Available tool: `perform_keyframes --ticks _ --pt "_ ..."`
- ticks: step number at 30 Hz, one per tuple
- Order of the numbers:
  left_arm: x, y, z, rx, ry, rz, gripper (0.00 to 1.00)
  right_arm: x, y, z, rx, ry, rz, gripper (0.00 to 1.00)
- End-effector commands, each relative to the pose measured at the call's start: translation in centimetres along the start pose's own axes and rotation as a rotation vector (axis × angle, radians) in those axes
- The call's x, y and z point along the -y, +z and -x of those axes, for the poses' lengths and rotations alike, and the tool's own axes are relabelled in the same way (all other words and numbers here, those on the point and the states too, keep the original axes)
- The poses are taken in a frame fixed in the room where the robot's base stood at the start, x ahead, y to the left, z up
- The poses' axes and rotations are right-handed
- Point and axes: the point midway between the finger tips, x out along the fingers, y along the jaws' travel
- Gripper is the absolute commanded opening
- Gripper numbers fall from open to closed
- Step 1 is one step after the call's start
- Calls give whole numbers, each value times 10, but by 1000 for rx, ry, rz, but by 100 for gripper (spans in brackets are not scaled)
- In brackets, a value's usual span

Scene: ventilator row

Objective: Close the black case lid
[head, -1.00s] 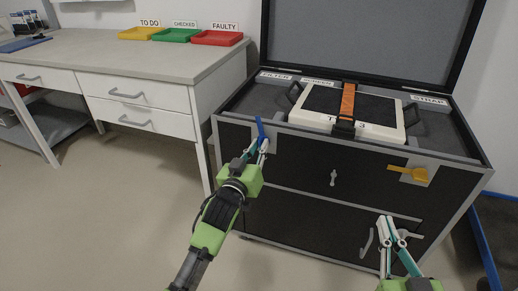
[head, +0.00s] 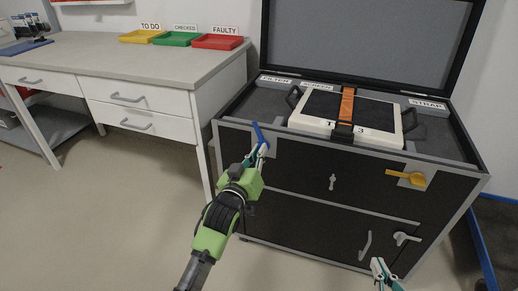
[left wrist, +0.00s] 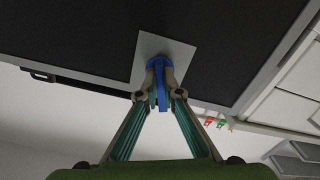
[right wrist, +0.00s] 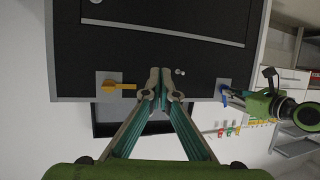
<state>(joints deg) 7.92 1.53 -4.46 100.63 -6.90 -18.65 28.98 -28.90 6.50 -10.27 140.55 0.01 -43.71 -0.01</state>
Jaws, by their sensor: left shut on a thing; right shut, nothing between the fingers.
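The black case (head: 300,172) stands on the floor with its lid (head: 365,32) open and upright at the back. A blue handle (head: 259,134) sits on a grey plate at its front left, and a yellow handle (head: 407,175) at its front right. My left gripper (head: 262,150) is shut on the blue handle, which also shows in the left wrist view (left wrist: 161,90). My right gripper (head: 378,264) is shut and empty, low before the case front. In the right wrist view, the yellow handle (right wrist: 119,86) is left of its fingertips.
A cream-framed screen (head: 310,109) with an orange strap (head: 347,104) lies in the case among labelled compartments. A white bench (head: 100,62) with yellow, green and red trays stands left of the case. The floor in front is clear.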

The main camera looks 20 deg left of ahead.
Motion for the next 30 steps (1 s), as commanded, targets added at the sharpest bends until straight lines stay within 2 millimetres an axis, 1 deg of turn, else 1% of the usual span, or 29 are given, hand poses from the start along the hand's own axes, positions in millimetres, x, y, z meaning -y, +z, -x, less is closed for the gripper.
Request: perform_keyframes --ticks 3,6,9,12,16,26,28,30 --pt "-1 -2 0 1 -1 44 0 -4 28 8 134 9 0 0" --pt "0 -2 0 1 -1 75 0 -7 51 16 239 15 -1 0" --pt "0 -2 0 0 -1 98 0 -9 68 24 318 19 -2 0" --pt "0 -1 0 -1 -1 112 0 -10 79 30 367 22 -3 0" --pt "0 0 0 -2 -1 119 0 -10 84 32 386 23 -4 0" --pt "1 1 0 -2 -1 117 0 -10 83 30 378 22 -4 0" --pt "2 4 -1 -1 -1 117 0 -10 77 26 346 20 -3 0" --pt "4 10 -2 1 -2 117 0 -8 65 19 287 17 -2 0"
